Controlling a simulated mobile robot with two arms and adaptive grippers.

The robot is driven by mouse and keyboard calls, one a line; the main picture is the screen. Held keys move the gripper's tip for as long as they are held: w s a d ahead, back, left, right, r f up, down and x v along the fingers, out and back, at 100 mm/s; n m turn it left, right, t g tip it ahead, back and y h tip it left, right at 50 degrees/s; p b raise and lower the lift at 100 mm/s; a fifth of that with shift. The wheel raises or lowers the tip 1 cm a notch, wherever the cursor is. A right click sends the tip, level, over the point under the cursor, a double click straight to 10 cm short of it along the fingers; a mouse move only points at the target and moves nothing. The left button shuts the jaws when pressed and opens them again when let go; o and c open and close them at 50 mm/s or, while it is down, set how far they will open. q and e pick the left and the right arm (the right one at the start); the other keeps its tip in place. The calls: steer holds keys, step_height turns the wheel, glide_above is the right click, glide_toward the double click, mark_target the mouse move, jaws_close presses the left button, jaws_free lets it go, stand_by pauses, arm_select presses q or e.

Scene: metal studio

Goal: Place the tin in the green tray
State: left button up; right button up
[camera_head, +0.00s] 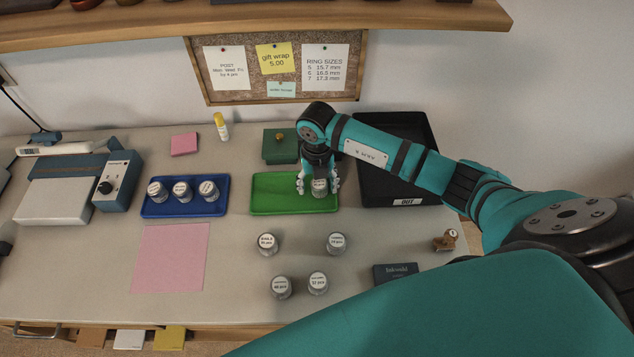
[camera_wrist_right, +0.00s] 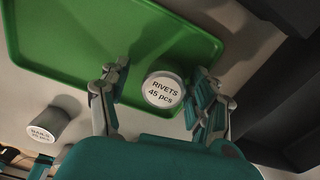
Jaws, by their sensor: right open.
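The green tray (camera_head: 278,193) lies in the middle of the table. A silvery tin with a white lid (camera_head: 319,187) is in its right part; the wrist view reads "RIVETS 45 pcs" on this tin (camera_wrist_right: 163,91). My right gripper (camera_head: 317,183) is above the tray, pointing down. Its fingers stand apart on both sides of the tin, with a gap visible in the wrist view (camera_wrist_right: 158,93). The tin looks upright; its base is hidden, so its contact with the tray floor is hard to see. My left gripper is not in view.
Several similar tins, one of them here (camera_head: 268,243), stand in front of the tray. A blue tray (camera_head: 188,210) with three tins is to the left. A black tray (camera_head: 400,198) is to the right, and a green box (camera_head: 279,148) is behind.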

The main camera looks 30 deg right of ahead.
mark_target(317, 182)
steer(key=shift+r, duration=0.1)
steer(key=shift+r, duration=0.2)
step_height(317, 182, up, 12)
steer(key=b, duration=0.2)
steer(key=shift+f, duration=0.15)
